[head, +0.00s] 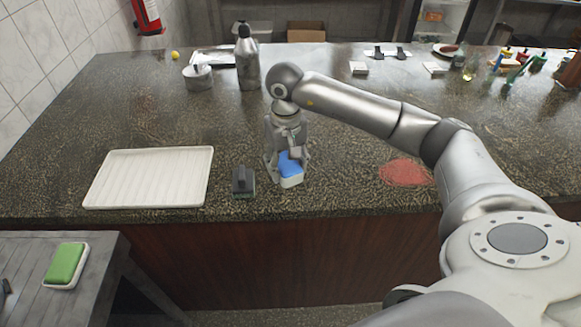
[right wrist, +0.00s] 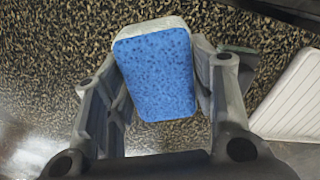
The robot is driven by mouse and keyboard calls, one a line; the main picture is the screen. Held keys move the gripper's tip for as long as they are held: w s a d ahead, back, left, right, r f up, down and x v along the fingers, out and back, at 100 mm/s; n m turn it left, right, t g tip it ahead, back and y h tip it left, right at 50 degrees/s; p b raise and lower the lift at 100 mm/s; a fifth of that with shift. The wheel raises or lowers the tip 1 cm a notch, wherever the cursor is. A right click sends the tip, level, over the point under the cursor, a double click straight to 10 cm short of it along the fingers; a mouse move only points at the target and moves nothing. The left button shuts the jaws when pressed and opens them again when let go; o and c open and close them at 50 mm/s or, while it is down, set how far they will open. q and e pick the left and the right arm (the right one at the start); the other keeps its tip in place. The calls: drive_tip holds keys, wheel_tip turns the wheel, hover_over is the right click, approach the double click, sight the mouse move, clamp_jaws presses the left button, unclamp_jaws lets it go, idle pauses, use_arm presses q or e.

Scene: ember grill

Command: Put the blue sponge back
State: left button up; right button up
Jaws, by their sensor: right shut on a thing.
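A blue sponge with a white base (head: 290,168) is at the front of the dark speckled counter in the head view. My right gripper (head: 286,163) points down and is shut on it. In the right wrist view the sponge (right wrist: 158,68) sits between the two fingers of my right gripper (right wrist: 165,90), which touch its sides. I cannot tell whether the sponge rests on the counter or hangs just above it. My left gripper is not in view.
A white ribbed tray (head: 150,178) lies left, with a small dark block (head: 243,181) between it and the sponge. A green sponge (head: 65,264) lies on a lower grey side table (head: 100,262). A red patch (head: 405,172) is to the right.

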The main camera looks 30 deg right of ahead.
sight(289, 166)
drive_tip(key=f, duration=0.1)
drive_tip(key=w+d+f, duration=0.1)
drive_tip(key=f, duration=0.1)
drive_tip(key=shift+w+d+p, duration=0.35)
drive_tip(key=shift+p, duration=0.05)
drive_tip(key=shift+w+d+f, duration=0.1)
drive_tip(key=shift+d+f, duration=0.05)
drive_tip(key=shift+f, duration=0.05)
wheel_tip(289, 166, down, 3)
drive_tip(key=shift+d+r+p, duration=0.1)
drive_tip(key=shift+p, duration=1.1)
drive_tip(key=shift+f, duration=0.25)
drive_tip(key=shift+f+b, duration=0.2)
drive_tip(key=shift+b, duration=0.15)
drive_tip(key=o, duration=0.9)
drive_tip(key=shift+r, duration=0.1)
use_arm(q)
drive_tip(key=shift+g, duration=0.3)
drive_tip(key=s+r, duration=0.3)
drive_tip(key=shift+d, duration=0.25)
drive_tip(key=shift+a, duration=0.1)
